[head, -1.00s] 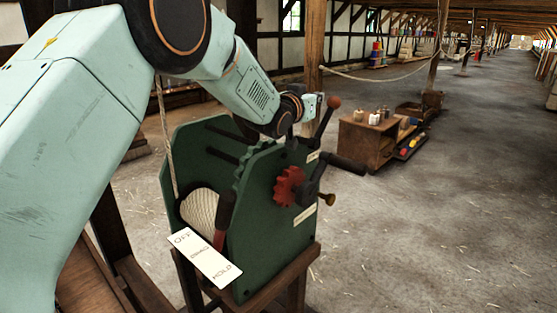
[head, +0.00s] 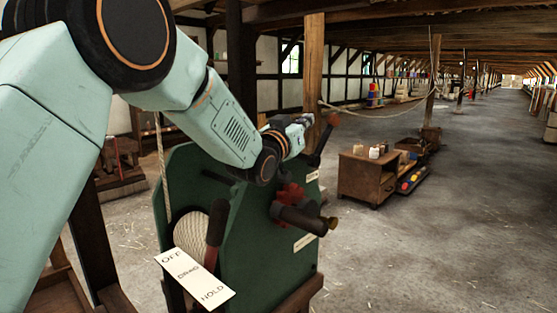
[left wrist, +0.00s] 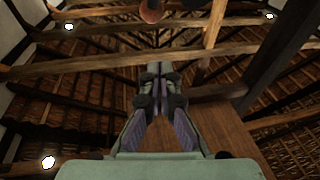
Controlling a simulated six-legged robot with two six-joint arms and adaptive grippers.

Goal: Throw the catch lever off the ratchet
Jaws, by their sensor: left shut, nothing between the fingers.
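The green winch (head: 260,255) stands on a wooden stand, with a red toothed ratchet wheel (head: 290,193) on its right face. The catch lever (head: 324,138) leans up and right above the wheel and ends in a brown-orange knob. Where its lower end meets the ratchet is unclear. My left gripper (head: 307,119) is shut and empty, just left of the knob in the picture; I cannot tell whether they touch. In the left wrist view the shut fingers (left wrist: 153,72) point toward the roof beams, with a reddish-brown round thing (left wrist: 151,11) beyond. My right gripper is not in view.
Rope winds on the drum. A wooden cabinet (head: 365,178) stands behind; floor to the right is clear.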

